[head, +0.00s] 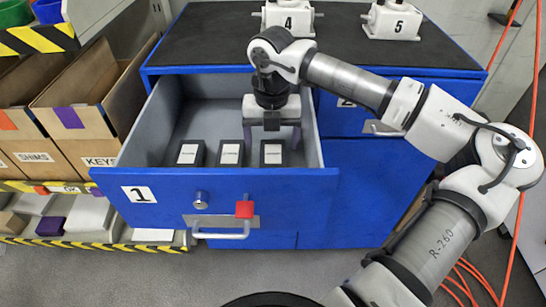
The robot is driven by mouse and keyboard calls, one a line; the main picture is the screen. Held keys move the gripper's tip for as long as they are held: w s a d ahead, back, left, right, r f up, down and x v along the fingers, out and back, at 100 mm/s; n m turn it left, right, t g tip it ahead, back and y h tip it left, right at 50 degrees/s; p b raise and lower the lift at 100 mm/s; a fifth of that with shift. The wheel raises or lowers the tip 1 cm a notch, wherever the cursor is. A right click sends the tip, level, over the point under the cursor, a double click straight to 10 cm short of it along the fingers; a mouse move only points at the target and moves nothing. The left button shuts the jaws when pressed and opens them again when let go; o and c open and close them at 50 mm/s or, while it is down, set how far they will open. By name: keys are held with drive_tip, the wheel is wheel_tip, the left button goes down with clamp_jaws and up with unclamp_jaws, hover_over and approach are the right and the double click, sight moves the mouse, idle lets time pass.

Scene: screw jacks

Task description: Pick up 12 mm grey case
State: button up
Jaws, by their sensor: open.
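Three dark cases with white labels stand in a row in the open drawer: a left case (190,153), a middle case (230,153) and a right case (272,153). The label print is too small to read, so I cannot tell which is the 12 mm grey case. My gripper (271,138) is open and points down into the drawer. Its fingers are around or just behind the right case; I cannot tell which. The gripper body hides part of the drawer's back.
The drawer (225,183) marked 1 is pulled out of the blue cabinet (400,185), its walls close around my gripper. White jacks marked 4 (289,20) and 5 (391,22) stand on top. Cardboard bins (85,115) are at left. Orange cables (515,250) run at right.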

sight(273, 153)
drive_tip(key=shift+d+f+p, duration=0.15)
drive_tip(key=shift+f+p, duration=0.15)
drive_tip(key=shift+f, duration=1.45)
drive_tip(key=c, duration=1.3)
